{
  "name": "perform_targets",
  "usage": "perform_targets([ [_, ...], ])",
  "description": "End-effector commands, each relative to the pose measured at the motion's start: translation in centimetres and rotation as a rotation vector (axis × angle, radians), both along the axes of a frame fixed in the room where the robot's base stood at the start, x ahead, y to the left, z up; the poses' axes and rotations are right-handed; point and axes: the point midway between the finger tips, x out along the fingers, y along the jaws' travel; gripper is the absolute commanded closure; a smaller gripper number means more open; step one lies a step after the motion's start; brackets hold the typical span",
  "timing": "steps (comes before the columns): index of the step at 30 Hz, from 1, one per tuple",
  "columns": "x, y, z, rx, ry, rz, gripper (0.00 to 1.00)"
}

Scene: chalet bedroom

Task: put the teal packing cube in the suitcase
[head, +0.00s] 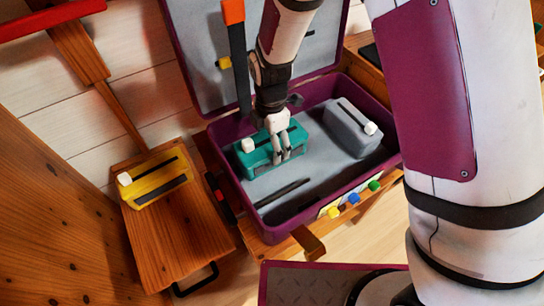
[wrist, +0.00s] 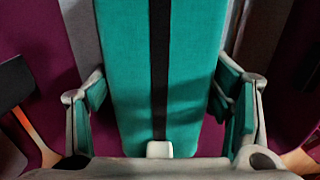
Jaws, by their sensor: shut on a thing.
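The teal packing cube (head: 260,156), with a dark stripe and a white tab, is within the walls of the open purple suitcase (head: 288,226), towards its left side. My gripper (head: 282,150) reaches down from above and is shut on the cube. In the wrist view the teal cube (wrist: 188,80) fills the space between my two fingers (wrist: 163,115). Whether the cube's underside touches the suitcase floor cannot be told; the fingers and the cube hide part of it.
A grey packing cube (head: 350,130) lies in the suitcase on the right. A dark slim item (head: 283,193) lies at its front. The raised lid (head: 207,60) stands behind. A yellow packing cube (head: 158,182) sits on a wooden surface (head: 178,238) at left.

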Motion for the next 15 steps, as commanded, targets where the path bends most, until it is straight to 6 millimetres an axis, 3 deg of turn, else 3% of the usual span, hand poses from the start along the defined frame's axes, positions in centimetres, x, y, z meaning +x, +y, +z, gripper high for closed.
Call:
perform_targets([
  [15, 0.0, 0.0, -4.9, -0.001, -0.001, -0.002, 0.61],
])
